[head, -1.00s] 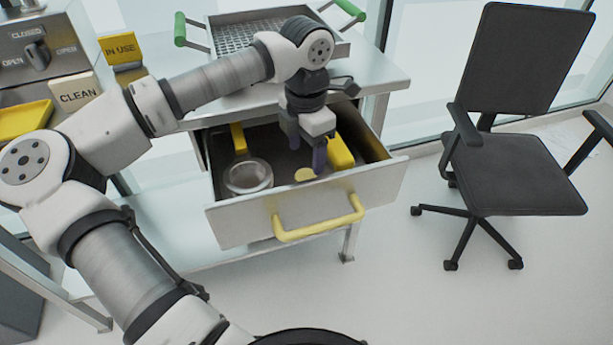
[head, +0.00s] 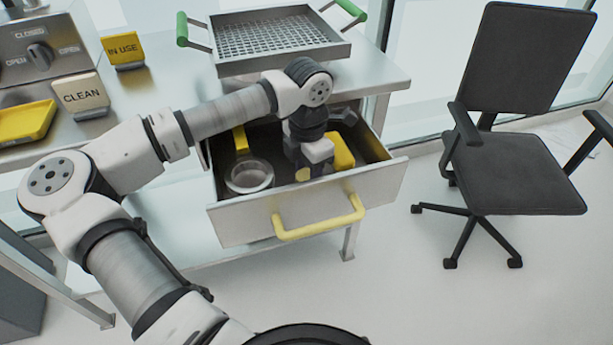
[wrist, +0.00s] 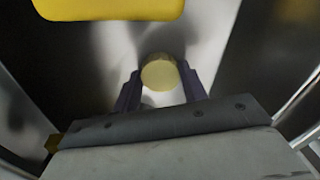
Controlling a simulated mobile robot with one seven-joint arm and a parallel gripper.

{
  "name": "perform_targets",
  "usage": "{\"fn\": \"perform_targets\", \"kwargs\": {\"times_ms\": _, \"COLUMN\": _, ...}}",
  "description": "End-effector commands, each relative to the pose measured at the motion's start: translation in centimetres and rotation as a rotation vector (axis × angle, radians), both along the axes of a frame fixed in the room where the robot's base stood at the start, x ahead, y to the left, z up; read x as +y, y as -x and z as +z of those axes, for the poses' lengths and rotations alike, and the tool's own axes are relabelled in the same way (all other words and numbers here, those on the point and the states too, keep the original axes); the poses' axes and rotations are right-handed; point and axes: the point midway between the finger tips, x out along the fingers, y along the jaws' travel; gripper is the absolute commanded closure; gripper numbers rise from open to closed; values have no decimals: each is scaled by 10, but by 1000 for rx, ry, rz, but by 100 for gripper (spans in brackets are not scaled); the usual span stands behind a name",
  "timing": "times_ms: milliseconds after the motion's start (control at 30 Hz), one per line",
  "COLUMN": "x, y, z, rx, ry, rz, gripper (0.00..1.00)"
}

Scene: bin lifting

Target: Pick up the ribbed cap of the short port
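The yellow cap (head: 302,174) is a small round piece standing in the open drawer (head: 235,223). The fingers are spread, and a small gap shows at the left finger; contact on the right is unclear. In the head view my gripper (head: 310,170) partly hides the cap. No port is identifiable.
A round strainer-like dish (head: 249,178) with a yellow handle lies left in the drawer. A yellow block (head: 342,152) lies close to the right of my gripper. Drawer walls surround the area. A wire basket (head: 275,35) stands on the table above.

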Motion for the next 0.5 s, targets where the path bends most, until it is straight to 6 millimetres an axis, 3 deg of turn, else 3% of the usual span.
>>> {"fn": "perform_targets", "kwargs": {"times_ms": 33, "x": 0, "y": 0, "z": 0, "rx": 0, "ry": 0, "rz": 0, "gripper": 64}}
{"fn": "perform_targets", "kwargs": {"times_ms": 167, "x": 0, "y": 0, "z": 0, "rx": 0, "ry": 0, "rz": 0, "gripper": 81}}
{"fn": "perform_targets", "kwargs": {"times_ms": 500, "x": 1, "y": -1, "z": 9, "rx": -2, "ry": -2, "rz": 1, "gripper": 82}}
